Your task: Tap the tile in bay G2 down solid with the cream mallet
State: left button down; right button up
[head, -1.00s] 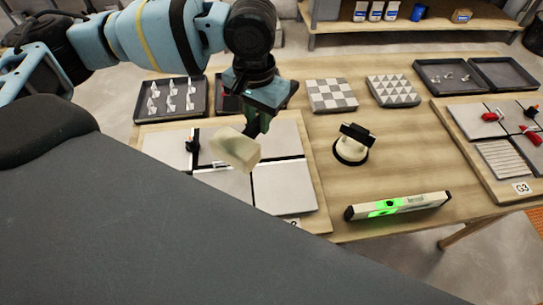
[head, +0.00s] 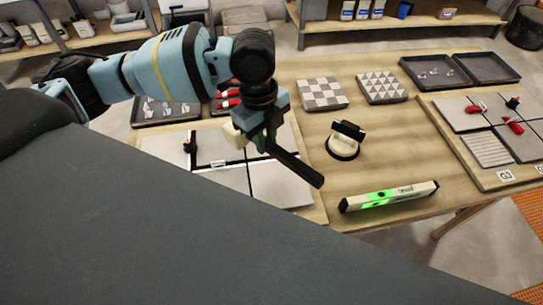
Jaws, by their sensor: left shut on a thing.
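My left gripper (head: 262,142) is shut on the cream mallet and holds it over the bay at the left of the table. The mallet's cream head (head: 235,135) is at the left of the fingers, partly covered by them. Its black handle (head: 300,169) points down to the right. Whether it touches anything cannot be told. Below lie several pale grey tiles, one at the lower right (head: 272,190), on a wooden board (head: 317,213). The board's front and any label are hidden by my body. My right gripper is not in view.
A suction lifter (head: 344,142) and a level with green lights (head: 388,196) stand right of the board. Patterned tiles (head: 322,94) and dark trays (head: 165,112) lie behind. Bay G3 (head: 505,176) is at the right.

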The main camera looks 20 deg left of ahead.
aim_at(275, 150)
pick_arm(q)
jog(key=m, duration=0.3)
jog(key=shift+s+d+f+m, duration=0.15)
jog(key=shift+s+d+m, duration=0.05)
jog(key=shift+d+m, duration=0.15)
jog(key=m, duration=0.2)
jog(key=m+g, duration=0.1)
jog(key=shift+s+d+f+m+p, duration=0.25)
jog(key=shift+d+f+m+p, duration=0.05)
jog(key=shift+m, duration=0.05)
jog(key=m, duration=0.3)
jog(key=d+f+m+y, duration=0.1)
jog(key=m, duration=0.1)
jog(key=shift+s, duration=0.4)
jog(key=m, duration=0.3)
jog(key=shift+s+d+f+g+y+p, duration=0.2)
jog(key=shift+s+f+g+y+p, duration=0.05)
jog(key=shift+f+g+y+p, duration=0.1)
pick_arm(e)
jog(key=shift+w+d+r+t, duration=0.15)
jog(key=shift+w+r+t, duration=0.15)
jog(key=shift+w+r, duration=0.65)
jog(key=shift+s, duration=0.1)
